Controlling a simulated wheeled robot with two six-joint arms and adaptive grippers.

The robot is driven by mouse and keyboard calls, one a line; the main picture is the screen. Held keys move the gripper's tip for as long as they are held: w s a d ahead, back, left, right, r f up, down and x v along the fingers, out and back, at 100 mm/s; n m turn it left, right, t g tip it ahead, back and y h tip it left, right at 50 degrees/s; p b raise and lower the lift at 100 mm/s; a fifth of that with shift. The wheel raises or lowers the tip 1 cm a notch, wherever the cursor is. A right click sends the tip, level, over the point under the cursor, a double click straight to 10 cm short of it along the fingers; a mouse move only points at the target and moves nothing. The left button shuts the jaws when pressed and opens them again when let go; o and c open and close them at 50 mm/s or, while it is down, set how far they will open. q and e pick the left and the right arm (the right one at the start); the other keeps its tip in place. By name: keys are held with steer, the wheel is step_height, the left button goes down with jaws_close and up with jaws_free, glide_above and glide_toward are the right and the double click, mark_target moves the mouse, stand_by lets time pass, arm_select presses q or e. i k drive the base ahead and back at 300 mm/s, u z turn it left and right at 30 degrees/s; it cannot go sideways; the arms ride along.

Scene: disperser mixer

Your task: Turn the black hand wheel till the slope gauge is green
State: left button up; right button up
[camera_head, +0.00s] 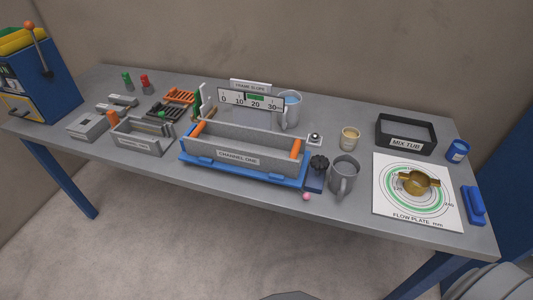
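The black hand wheel (319,162) is a small knobbed wheel on top of a blue block at the right front corner of the blue channel frame (243,174). The slope gauge (252,101) stands behind the channel, under a "FRAME SLOPE" sign. Its white scale is marked 0, 10, 20 and 30, with a green patch near its upper middle. The pointer is too small to make out. The grey "CHANNEL ONE" trough (238,156) lies in the frame with orange pieces near both ends. Neither of my grippers is in view.
A grey mug (343,175) stands close right of the hand wheel. A small pink ball (306,196) lies in front of it. A beige cup (349,138), a black mix tub (405,134) and a flow plate (419,205) with a brass ring stand further right. Small boxes and tools crowd the left.

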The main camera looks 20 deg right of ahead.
mark_target(320, 162)
steer(key=u, duration=0.9)
steer(key=i, duration=0.85)
steer(key=z, duration=2.95)
